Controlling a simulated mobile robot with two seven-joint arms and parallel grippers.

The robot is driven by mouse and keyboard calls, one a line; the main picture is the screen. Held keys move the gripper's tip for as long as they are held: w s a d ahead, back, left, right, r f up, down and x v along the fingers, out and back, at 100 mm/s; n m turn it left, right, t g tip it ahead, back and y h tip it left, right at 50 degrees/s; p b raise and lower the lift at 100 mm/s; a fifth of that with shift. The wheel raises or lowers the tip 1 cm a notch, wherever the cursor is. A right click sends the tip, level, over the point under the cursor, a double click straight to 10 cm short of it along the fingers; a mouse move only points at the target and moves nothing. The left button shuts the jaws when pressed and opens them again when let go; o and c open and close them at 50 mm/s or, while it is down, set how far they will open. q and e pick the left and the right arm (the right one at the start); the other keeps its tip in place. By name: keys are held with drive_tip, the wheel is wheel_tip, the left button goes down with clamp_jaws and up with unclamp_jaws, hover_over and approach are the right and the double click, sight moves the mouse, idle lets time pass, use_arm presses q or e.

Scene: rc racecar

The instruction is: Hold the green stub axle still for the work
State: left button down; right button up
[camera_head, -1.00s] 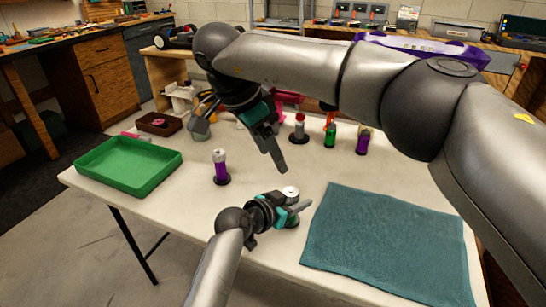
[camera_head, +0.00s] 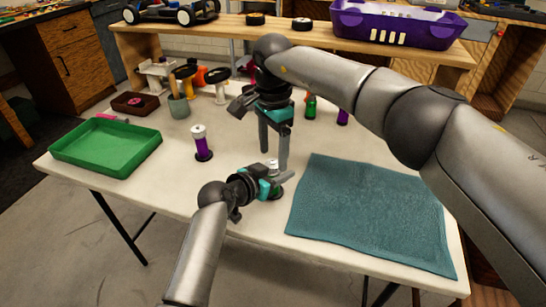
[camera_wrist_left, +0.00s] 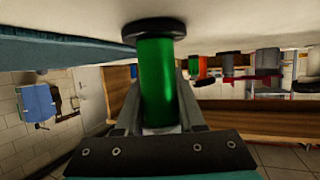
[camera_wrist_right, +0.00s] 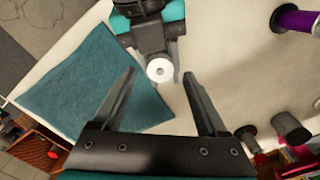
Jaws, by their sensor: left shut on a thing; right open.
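The green stub axle (camera_wrist_left: 158,85) stands between my left gripper's fingers in the left wrist view, its black foot at the table surface. In the head view my left gripper (camera_head: 279,182) is shut on it near the front edge of the table, and mostly its pale top (camera_head: 272,164) shows. My right gripper (camera_head: 274,155) is open and points down just above and behind it. In the right wrist view the axle's white ringed top (camera_wrist_right: 160,70) lies beyond and between the open fingers (camera_wrist_right: 158,92), with nothing held.
A teal mat (camera_head: 370,215) lies to the right on the white table. A purple post with a white top (camera_head: 202,145) stands left of the grippers, and a green tray (camera_head: 105,149) lies further left. Another green part (camera_head: 311,107) and several small parts stand at the back.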

drive_tip(key=shift+f, duration=1.1)
clamp_jaws()
